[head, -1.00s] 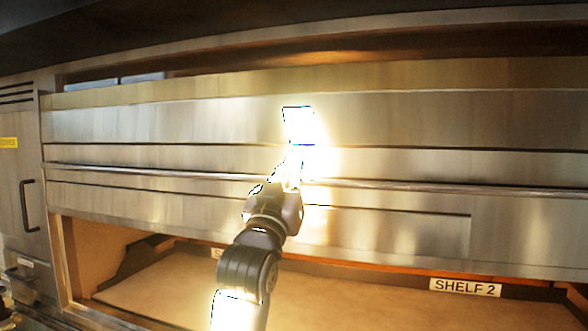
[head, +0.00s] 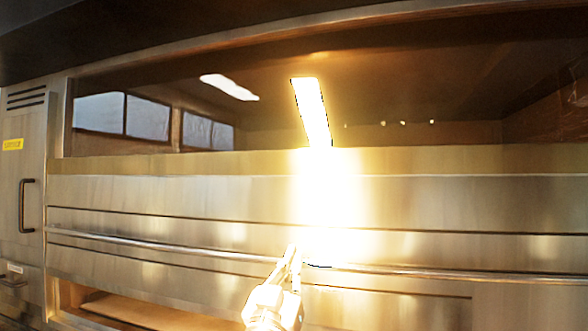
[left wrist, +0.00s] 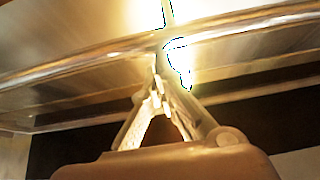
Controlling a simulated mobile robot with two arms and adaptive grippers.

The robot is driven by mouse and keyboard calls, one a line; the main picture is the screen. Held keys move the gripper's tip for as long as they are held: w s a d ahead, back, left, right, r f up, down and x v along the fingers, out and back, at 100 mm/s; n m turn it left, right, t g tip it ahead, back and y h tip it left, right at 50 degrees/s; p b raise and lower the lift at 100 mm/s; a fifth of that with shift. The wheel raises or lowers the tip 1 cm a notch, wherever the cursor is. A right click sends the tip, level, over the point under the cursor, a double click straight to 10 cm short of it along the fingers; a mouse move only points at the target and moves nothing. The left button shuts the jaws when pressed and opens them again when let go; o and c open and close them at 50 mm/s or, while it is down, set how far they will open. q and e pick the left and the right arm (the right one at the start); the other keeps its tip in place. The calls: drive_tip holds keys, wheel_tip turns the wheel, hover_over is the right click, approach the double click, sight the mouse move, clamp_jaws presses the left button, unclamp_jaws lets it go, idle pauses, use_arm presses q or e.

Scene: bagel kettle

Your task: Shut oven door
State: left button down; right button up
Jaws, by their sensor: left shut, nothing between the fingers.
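The oven door (head: 160,210) is a wide metal panel with a long horizontal bar handle (head: 170,246) along it. A dark opening shows above the panel, and a narrow strip of the lower opening (head: 130,310) shows below it at the bottom left. My left gripper (head: 293,256) is shut and empty, with its tips at the bar handle near the middle of the door. In the left wrist view the shut fingers (left wrist: 158,82) point up at the bar; glare hides whether they touch it. My right gripper is not in view.
A metal side panel (head: 22,140) with a black handle (head: 27,205) and a yellow label stands left of the door. A bright light strip reflects at the centre and washes out part of the door. The oven's upper frame (head: 330,25) runs across above.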

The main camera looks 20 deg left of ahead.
use_arm(q)
wheel_tip(320, 180, down, 15)
drive_tip(key=w+b, duration=0.1)
drive_tip(key=b, duration=0.5)
drive_tip(key=shift+r, duration=0.15)
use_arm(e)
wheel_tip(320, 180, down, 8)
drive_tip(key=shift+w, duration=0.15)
